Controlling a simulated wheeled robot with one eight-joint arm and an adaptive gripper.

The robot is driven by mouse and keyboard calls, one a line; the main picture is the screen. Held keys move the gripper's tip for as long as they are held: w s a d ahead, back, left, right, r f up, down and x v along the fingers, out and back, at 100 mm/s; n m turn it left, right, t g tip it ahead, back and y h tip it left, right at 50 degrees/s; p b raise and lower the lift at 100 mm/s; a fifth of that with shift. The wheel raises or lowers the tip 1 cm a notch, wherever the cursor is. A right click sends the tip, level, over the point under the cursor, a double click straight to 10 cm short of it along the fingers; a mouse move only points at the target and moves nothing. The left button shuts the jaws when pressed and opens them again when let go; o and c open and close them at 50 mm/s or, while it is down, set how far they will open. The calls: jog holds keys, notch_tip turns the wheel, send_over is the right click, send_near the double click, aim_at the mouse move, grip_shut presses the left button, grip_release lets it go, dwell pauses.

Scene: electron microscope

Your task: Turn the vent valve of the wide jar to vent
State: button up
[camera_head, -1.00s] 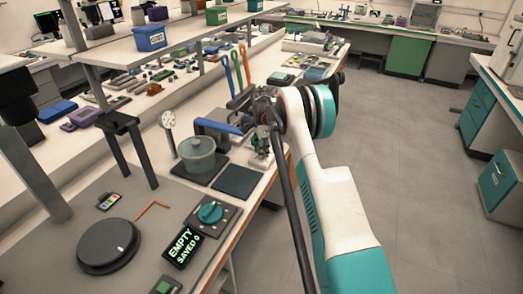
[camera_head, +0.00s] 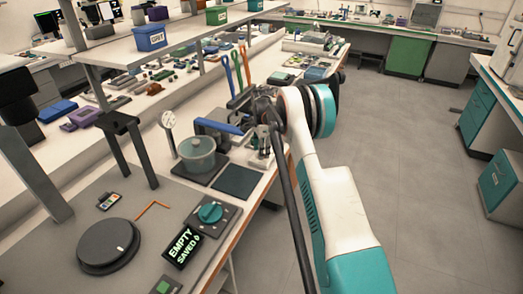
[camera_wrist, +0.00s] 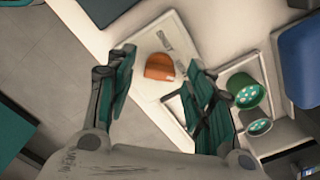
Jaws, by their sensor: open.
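A wide clear jar with a greenish lid (camera_head: 200,150) stands on a dark square base on the bench in the head view. A small white-faced gauge (camera_head: 168,119) stands beside it on the left. I cannot pick out the jar's vent valve for certain. My gripper (camera_head: 266,147) is right of the jar, apart from it, and partly hidden by my arm. In the wrist view my gripper (camera_wrist: 162,60) is open with nothing held. Beyond its fingers an orange-brown rounded piece (camera_wrist: 159,67) lies on a pale plate (camera_wrist: 158,40).
A dark flat pad (camera_head: 238,181) lies in front of the jar. A blue-handled device (camera_head: 218,126) is behind it. A teal knob (camera_head: 210,212) and a display reading EMPTY (camera_head: 183,246) are nearer. Green round holders (camera_wrist: 245,92) show at right in the wrist view. Floor is clear right of the bench.

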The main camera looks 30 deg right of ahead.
notch_tip(320, 180, up, 12)
dwell(0.5)
jog(key=shift+f, duration=0.1)
jog(key=s+a+r+n+t, duration=0.2)
jog(key=s+a+r+n, duration=0.4)
jog(key=s+r, duration=0.45)
jog(key=s+a+r+n+t, duration=0.2)
jog(key=s+a+r+n, duration=0.2)
jog(key=s+a+r, duration=0.6)
jog(key=s+a+f+n+t, duration=0.1)
jog(key=s+a+n, duration=0.1)
jog(key=s, duration=0.6)
jog(key=s+a+f+n+t, duration=0.1)
jog(key=s+n, duration=0.3)
jog(key=s, duration=0.4)
jog(key=s+a+f+n+t, duration=0.1)
jog(key=s+a+f+n, duration=0.2)
jog(key=s, duration=0.5)
jog(key=shift+s+a+n, duration=0.15)
jog(key=shift+a+n, duration=0.15)
jog(key=shift+a, duration=0.25)
